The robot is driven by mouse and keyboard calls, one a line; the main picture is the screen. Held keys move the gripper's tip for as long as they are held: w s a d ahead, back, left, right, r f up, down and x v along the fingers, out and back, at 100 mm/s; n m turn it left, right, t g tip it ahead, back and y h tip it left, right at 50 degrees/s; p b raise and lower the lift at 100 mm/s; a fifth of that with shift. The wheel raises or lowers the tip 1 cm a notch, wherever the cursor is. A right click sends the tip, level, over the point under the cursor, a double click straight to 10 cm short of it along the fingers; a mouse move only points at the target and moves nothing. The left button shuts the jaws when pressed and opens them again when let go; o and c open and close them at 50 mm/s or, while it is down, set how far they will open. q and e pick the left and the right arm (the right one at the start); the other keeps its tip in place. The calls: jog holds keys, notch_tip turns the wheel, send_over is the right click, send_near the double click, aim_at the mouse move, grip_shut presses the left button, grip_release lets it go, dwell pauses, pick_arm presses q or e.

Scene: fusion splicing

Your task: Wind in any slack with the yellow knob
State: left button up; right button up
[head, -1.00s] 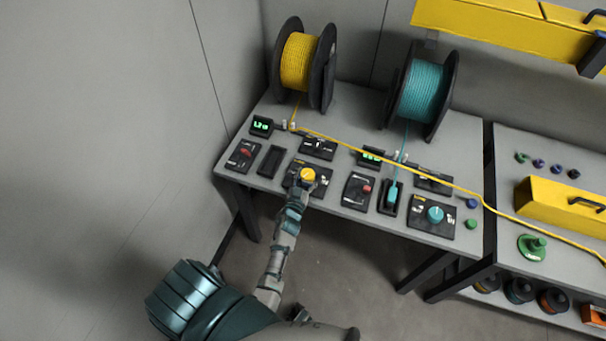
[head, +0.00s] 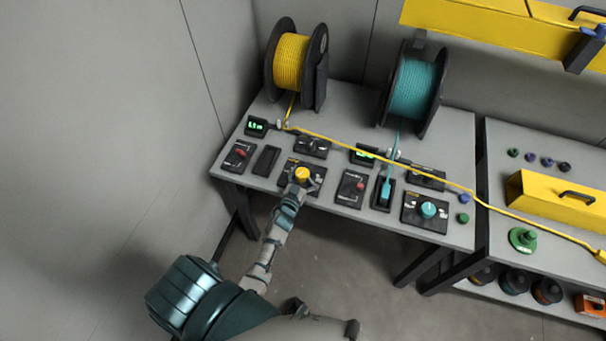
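The yellow knob (head: 302,174) sits on a black panel (head: 317,170) near the front of the left bench. My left gripper (head: 302,183) is at this knob, with its fingers low around the near side. The fingers are too small to tell whether they are closed on it. The yellow cable (head: 375,156) runs from the yellow spool (head: 292,62) through a guide and rightward across both benches, looking fairly straight over the left bench. A small green display (head: 257,126) stands by the guide; its digits are hard to read. My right gripper is out of view.
The right bench carries a yellow case (head: 560,203) and a green knob-like part (head: 523,239). A yellow shelf (head: 470,22) overhangs the back.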

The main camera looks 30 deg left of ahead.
pick_arm(q)
jog(key=shift+s+a, duration=0.2)
jog(key=shift+s, duration=0.2)
jog(key=s+d, duration=0.2)
jog(key=s, duration=0.9)
jog(key=shift+s, duration=0.15)
jog(key=shift+f, duration=0.15)
